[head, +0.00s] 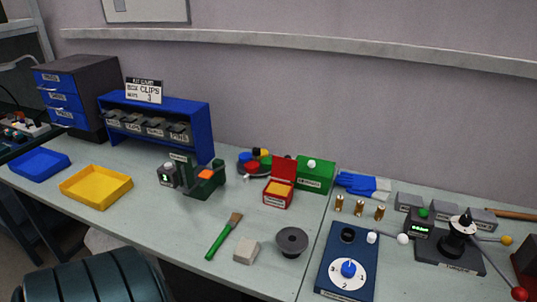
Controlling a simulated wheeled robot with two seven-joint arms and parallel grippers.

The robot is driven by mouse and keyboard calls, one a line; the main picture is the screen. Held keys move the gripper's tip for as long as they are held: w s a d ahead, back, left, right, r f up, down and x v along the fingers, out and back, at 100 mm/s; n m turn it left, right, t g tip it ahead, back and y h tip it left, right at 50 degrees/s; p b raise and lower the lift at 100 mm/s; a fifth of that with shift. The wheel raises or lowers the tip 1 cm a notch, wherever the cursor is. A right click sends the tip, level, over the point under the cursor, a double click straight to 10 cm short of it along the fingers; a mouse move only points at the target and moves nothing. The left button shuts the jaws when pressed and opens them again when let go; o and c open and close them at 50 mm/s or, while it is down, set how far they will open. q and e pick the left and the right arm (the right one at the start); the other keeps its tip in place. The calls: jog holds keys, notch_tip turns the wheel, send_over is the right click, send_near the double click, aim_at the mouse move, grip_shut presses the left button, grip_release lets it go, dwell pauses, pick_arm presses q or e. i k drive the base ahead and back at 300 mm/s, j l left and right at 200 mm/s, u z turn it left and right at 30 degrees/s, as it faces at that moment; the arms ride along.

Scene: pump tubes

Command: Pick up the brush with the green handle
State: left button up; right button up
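The brush with the green handle (219,241) lies on the pale workbench near its front edge. Its green handle points toward the front left and its brown bristle end (236,219) points toward the back right. Nothing covers it and nothing touches it. Neither of my grippers shows in the head view.
A beige block (246,251) and a round grey dish (292,241) stand right of the brush. A blue dial panel (347,262) is farther right. A yellow tray (96,187) and a green device (203,178) are to the left and behind. Bench left of the brush is clear.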

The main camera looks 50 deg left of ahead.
aim_at(234, 219)
jog(key=k+u, duration=0.15)
jog(key=u, duration=1.2)
